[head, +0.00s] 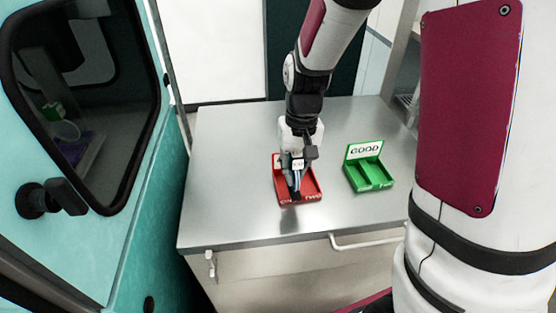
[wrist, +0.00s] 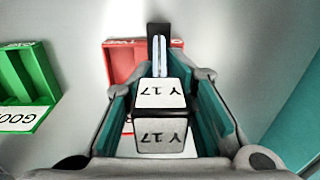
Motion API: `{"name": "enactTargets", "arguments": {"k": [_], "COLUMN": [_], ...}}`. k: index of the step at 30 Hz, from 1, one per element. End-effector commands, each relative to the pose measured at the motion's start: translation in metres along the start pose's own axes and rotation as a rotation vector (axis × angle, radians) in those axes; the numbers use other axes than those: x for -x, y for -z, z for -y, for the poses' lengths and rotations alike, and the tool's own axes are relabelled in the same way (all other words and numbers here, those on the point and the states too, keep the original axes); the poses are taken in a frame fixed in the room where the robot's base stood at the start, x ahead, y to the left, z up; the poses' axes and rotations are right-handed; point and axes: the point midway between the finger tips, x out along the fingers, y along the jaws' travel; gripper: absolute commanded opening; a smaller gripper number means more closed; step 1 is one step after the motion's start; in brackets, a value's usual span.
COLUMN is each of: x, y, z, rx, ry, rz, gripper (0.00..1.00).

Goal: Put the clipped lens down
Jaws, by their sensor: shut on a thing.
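My gripper (head: 298,158) points down over the red tray (head: 313,190) and is shut on a block-shaped clip marked "Y 17" (wrist: 160,95). In the wrist view the block sits between the two teal finger pads. The lens (wrist: 160,56) shows as narrow pale-blue glass beyond the block, with a black piece (wrist: 159,31) at its far end. In the head view the blue and black parts hang below the fingers, over the red tray. I cannot tell whether they touch it. The red tray also shows behind the clip in the wrist view (wrist: 119,64).
A green tray (head: 370,177) with an upright "GOOD" sign stands to the right of the red tray on the grey metal table (head: 230,165). A teal cabinet with a dark window (head: 85,105) stands close on the left. The table's left part is clear.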

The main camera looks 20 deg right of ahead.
Motion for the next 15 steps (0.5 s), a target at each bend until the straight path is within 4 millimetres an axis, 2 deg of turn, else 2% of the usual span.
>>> {"name": "enactTargets", "arguments": {"k": [3,6,11,15], "x": [-0.003,-0.004,-0.007,-0.019], "y": [0.024,0.036,0.043,0.042], "z": [0.008,0.012,0.014,0.013], "rx": [0.0,0.0,0.0,-0.001], "ry": [-0.001,-0.001,-0.001,-0.001], "rz": [0.0,0.0,0.001,0.004], "gripper": [0.0,0.0,0.0,0.0]}}
